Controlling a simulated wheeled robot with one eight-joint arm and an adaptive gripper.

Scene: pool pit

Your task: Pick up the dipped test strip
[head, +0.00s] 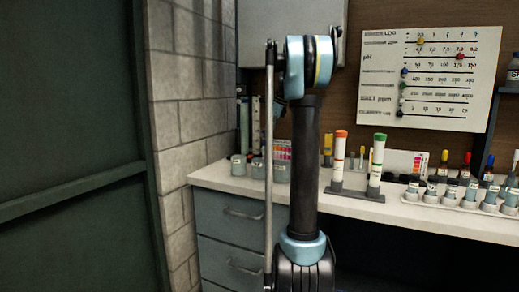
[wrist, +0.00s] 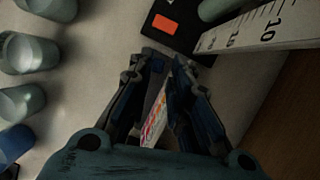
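My gripper (wrist: 167,62) points down over the counter in the wrist view, its two dark fingers apart with a narrow gap between them. A white piece with pink, orange and yellow patches (wrist: 154,122) shows in that gap, below the fingertips in the picture. I cannot tell whether it is the test strip or a colour chart, and neither finger clearly touches it. I cannot make out the dipped strip for certain there. My gripper is hidden in the head view.
Grey-green cups (wrist: 28,53) line the left of the wrist view. A black base with an orange label (wrist: 165,25) and a white scale (wrist: 262,27) lie beyond the fingers.

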